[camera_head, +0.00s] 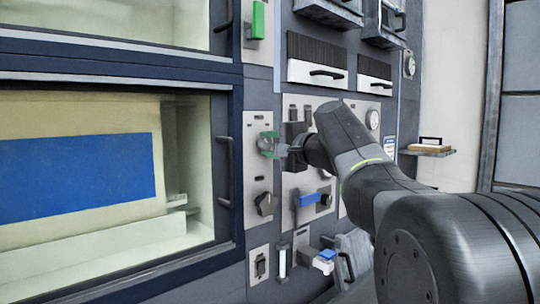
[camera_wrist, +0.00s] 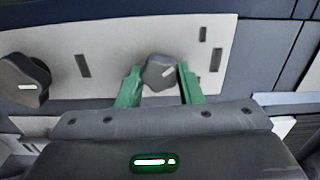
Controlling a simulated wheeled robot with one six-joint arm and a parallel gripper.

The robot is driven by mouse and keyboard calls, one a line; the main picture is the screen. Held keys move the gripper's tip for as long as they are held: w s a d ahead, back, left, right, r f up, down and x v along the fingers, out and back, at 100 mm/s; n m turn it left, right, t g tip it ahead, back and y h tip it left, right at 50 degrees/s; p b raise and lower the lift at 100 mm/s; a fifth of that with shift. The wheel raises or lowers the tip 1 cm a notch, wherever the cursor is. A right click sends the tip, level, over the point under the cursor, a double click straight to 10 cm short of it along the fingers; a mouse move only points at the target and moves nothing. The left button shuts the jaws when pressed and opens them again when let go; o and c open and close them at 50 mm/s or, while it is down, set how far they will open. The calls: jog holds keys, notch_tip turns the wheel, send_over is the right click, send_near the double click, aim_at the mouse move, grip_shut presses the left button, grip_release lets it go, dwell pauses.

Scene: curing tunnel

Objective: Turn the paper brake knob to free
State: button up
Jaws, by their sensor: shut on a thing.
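The gripper is shut on this knob, which sits on a pale panel (camera_head: 257,122) right of the window. In the head view the fingers largely hide the knob. A second dark knob (camera_head: 265,203) with a pale mark is lower on the same panel. It also shows at the left of the wrist view (camera_wrist: 25,80). I cannot read labels that tell which knob is the paper brake.
A window with a blue rectangle (camera_head: 80,175) fills the left. A blue handle (camera_head: 310,198) and a blue-topped part (camera_head: 325,256) stick out below my gripper. A small shelf (camera_head: 427,151) is at the right. Dark door handles (camera_head: 224,160) stand close left of the panel.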

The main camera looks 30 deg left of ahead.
jog(key=shift+f+n+b, duration=0.1)
jog(key=shift+n+b, duration=0.3)
jog(key=shift+n, duration=0.2)
jog(key=o, duration=1)
jog(key=b+v, duration=0.1)
jog(key=v, duration=1.3)
jog(key=shift+a+b, duration=0.1)
jog(key=shift+b, duration=0.3)
jog(key=shift+a, duration=0.15)
jog(key=p+x, duration=0.1)
jog(key=x, duration=1.2)
jog(key=shift+w+a+p, duration=0.15)
jog(key=shift+a+p, duration=0.15)
jog(key=shift+p, duration=0.1)
